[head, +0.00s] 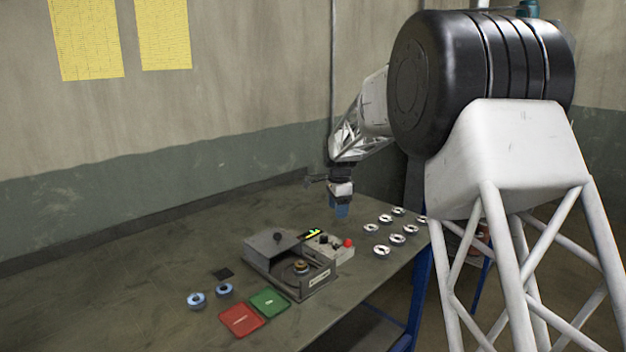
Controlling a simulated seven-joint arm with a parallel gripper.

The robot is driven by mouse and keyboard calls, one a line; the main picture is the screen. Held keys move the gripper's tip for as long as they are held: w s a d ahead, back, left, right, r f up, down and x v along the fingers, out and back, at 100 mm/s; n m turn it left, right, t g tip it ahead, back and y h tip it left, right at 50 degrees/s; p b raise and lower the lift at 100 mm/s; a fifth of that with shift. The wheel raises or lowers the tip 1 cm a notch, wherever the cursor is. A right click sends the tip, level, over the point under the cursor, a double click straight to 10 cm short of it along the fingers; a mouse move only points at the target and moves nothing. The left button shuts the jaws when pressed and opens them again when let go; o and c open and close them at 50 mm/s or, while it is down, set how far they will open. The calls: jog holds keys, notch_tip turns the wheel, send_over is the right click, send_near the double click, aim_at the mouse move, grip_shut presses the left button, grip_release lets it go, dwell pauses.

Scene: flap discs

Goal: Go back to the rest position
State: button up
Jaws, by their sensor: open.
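My gripper (342,211) is open and hangs above the workbench, with blue fingertips pointing down. Nothing shows between its fingers, though they are small in the view. It is above and behind a grey testing device (290,285) and left of several flap discs (382,251) that lie in rows near the bench's right edge. One disc (301,267) sits in the device. Two bluish discs (196,300) lie on the bench left of the device.
A red pad (241,320) and a green pad (269,303) lie in front of the device. A control box with a red button (348,243) adjoins it. The left part of the workbench (110,270) is clear. A wall stands behind.

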jog(key=s+d+r+n, duration=0.2)
jog(key=s+r, duration=0.1)
jog(key=s, duration=0.7)
jog(key=s+d+r+n+t, duration=0.1)
jog(key=s+d+r+n, duration=0.25)
jog(key=s, duration=0.55)
jog(key=s+d+r+n, duration=0.2)
jog(key=s+r, duration=0.2)
jog(key=s, duration=0.6)
jog(key=s+d+f+n, duration=0.1)
jog(key=s+f+n, duration=0.2)
jog(key=s, duration=1.2)
jog(key=s+d+f+n+t, duration=0.1)
jog(key=s+f+n, duration=0.3)
jog(key=s, duration=1.1)
jog(key=shift+s+d+f, duration=0.15)
jog(key=shift+s+d, duration=0.05)
jog(key=shift+d, duration=0.35)
jog(key=shift+w, duration=0.2)
